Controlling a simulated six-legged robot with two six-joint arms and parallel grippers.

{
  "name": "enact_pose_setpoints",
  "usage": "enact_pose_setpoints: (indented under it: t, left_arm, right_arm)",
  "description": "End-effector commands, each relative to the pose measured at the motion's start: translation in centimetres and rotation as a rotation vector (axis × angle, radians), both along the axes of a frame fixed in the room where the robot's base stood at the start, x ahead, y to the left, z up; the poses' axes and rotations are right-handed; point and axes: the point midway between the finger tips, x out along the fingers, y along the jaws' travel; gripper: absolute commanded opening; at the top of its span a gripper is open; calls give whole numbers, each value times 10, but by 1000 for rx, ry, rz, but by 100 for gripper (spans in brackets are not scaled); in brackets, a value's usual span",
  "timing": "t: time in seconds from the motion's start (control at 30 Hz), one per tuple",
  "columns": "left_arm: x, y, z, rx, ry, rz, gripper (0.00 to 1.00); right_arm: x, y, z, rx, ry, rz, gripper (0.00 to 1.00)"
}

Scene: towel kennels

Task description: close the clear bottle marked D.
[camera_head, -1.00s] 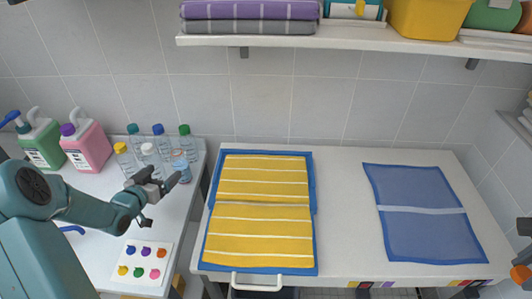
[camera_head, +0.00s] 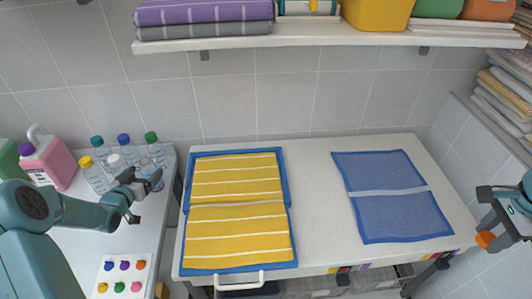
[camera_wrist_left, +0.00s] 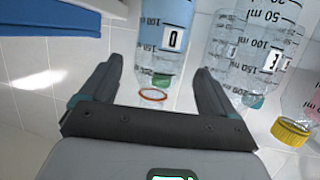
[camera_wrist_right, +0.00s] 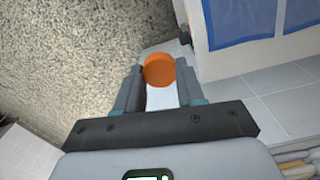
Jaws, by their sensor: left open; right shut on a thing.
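The clear bottle marked D (camera_wrist_left: 165,30) stands between the two fingers of my left gripper (camera_wrist_left: 158,75) in the left wrist view, which looks upside down. Its mouth, with an orange ring (camera_wrist_left: 153,95), has no cap on it. I cannot tell whether the fingers touch the bottle. In the head view my left gripper (camera_head: 145,176) is open at the front bottle of the group on the left counter, and partly hides it. My right gripper (camera_wrist_right: 160,85) is shut on an orange cap (camera_wrist_right: 159,70). In the head view this cap (camera_head: 486,239) is held beyond the right table's edge.
Bottles with yellow (camera_head: 86,161), white (camera_head: 114,159), blue (camera_head: 123,139) and green (camera_head: 150,136) caps stand close around. A pink jug (camera_head: 48,160) is left of them. A board with several coloured spots (camera_head: 122,276) lies in front. Yellow striped (camera_head: 238,205) and blue (camera_head: 392,195) towels cover the right table.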

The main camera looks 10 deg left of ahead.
Motion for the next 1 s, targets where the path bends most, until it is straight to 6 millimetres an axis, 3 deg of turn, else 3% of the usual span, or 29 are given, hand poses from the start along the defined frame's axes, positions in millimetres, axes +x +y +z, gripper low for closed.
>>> enact_pose_setpoints:
  t: [0.4,0.8,1.0]
  left_arm:
    - [44,2,-18,0,0,-1,89]
    - [48,3,-20,0,0,0,89]
    - [48,3,-20,0,0,0,34]
  right_arm:
    - [0,0,16,0,1,0,10]
    - [0,0,15,0,0,0,10]
    - [0,0,15,0,0,0,10]
